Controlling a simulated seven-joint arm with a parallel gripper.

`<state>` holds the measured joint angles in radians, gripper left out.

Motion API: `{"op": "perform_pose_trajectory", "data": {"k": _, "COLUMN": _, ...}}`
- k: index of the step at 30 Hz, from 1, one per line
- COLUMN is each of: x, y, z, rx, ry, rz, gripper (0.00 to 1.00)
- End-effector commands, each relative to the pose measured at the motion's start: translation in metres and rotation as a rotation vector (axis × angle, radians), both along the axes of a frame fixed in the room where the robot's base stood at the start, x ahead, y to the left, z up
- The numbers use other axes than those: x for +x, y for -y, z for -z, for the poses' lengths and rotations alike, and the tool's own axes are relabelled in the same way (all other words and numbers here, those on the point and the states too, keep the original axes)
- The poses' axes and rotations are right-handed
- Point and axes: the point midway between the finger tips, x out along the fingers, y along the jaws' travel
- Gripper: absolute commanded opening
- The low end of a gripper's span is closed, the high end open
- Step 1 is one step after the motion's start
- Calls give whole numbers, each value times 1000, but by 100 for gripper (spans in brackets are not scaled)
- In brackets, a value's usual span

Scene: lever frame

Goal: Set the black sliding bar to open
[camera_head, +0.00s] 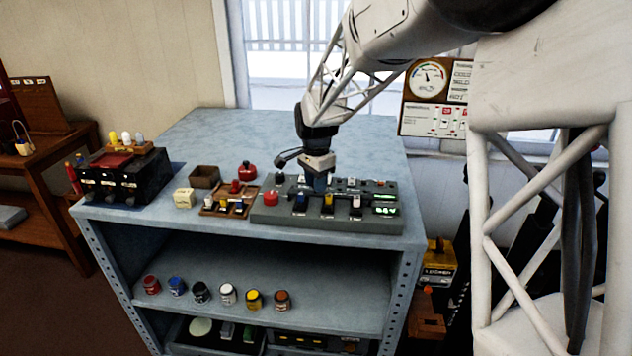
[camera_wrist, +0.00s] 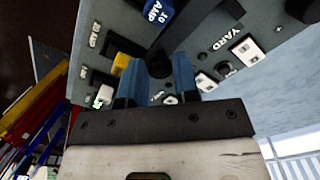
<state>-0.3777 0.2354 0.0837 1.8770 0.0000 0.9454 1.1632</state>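The grey lever panel (camera_head: 262,214) lies on the bench top, with blue, yellow and white levers along its front. My gripper (camera_head: 319,184) points down over the middle of its back part. In the wrist view, the two blue fingers (camera_wrist: 158,78) stand apart. A dark rounded part (camera_wrist: 157,61) of the panel shows between or just beyond them; I cannot tell whether they touch it. I cannot tell for certain whether this is the black sliding bar. The yellow lever (camera_wrist: 121,63) is beside the left finger in the wrist view. My gripper hides part of the panel's back row.
A red knob (camera_head: 270,198) and a small wooden lever board (camera_head: 212,211) are left of my gripper. A black box (camera_head: 123,185) with levers stands further left. Small white switches (camera_wrist: 246,50) are near the fingers. The back of the bench (camera_head: 240,130) is clear.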

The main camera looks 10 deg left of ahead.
Motion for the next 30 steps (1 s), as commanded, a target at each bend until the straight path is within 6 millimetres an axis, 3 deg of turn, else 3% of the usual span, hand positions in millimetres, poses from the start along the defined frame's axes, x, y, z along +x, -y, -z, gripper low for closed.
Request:
{"op": "perform_pose_trajectory", "data": {"k": 1, "x": 0, "y": 0, "z": 0, "rx": 0, "ry": 0, "rz": 0, "gripper": 21}}
{"op": "perform_pose_trajectory", "data": {"k": 6, "x": 0, "y": 0, "z": 0, "rx": 0, "ry": 0, "rz": 0, "gripper": 0}}
{"op": "perform_pose_trajectory", "data": {"k": 13, "x": 5, "y": 0, "z": 0, "rx": 0, "ry": 0, "rz": 0, "gripper": 0}}
{"op": "perform_pose_trajectory", "data": {"k": 21, "x": 33, "y": 0, "z": 0, "rx": 1, "ry": 1, "rz": 0, "gripper": 0}}
{"op": "perform_pose_trajectory", "data": {"k": 29, "x": 36, "y": 0, "z": -1, "rx": 1, "ry": 4, "rz": 0, "gripper": 0}}
{"op": "perform_pose_trajectory", "data": {"k": 30, "x": 36, "y": 0, "z": -1, "rx": 1, "ry": 4, "rz": 0, "gripper": 27}}
